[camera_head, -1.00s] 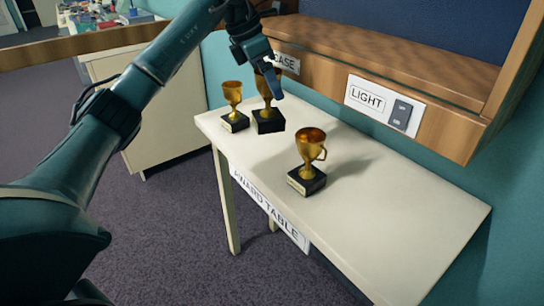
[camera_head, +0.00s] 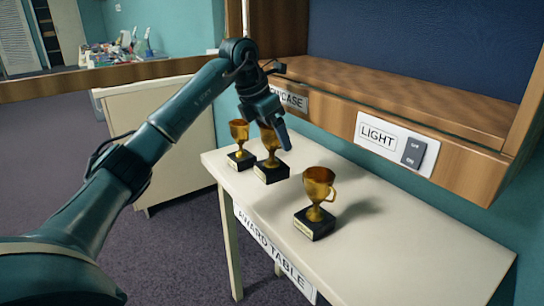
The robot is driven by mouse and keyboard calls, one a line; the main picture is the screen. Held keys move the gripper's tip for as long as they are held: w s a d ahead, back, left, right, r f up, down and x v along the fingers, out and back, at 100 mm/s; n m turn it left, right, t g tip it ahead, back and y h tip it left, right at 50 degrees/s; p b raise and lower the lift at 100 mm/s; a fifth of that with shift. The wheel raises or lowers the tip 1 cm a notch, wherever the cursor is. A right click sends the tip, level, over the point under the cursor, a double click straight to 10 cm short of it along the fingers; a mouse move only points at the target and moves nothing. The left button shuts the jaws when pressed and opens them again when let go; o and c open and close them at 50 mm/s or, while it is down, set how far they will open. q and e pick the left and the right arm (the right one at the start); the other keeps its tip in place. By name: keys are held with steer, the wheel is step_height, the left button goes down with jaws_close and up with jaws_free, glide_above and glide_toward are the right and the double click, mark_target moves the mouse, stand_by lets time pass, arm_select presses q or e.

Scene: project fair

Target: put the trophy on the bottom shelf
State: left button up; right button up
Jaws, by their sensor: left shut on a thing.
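Three gold trophies on black bases are at the white award table (camera_head: 425,262). The nearest trophy (camera_head: 318,193) stands upright on its own, with a handle to the right. A small trophy (camera_head: 239,136) stands at the far left end. Between them is a larger trophy (camera_head: 270,170), its cup partly hidden by my left gripper (camera_head: 279,138). The gripper is shut on this trophy near its cup, from above. I cannot tell whether its base touches the table. The showcase's lower wooden shelf (camera_head: 420,97) lies behind the table. My right gripper is not in view.
A light switch (camera_head: 414,152) is on the panel marked LIGHT below the showcase ledge. A showcase label (camera_head: 292,99) is on the same wooden front. A cream cabinet (camera_head: 165,130) stands behind my left arm. The table's right part is clear.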

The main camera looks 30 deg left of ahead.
mark_target(272, 150)
arm_select(q)
steer(key=shift+f, duration=2.25)
steer(key=o, duration=1.5)
steer(key=shift+f, duration=0.1)
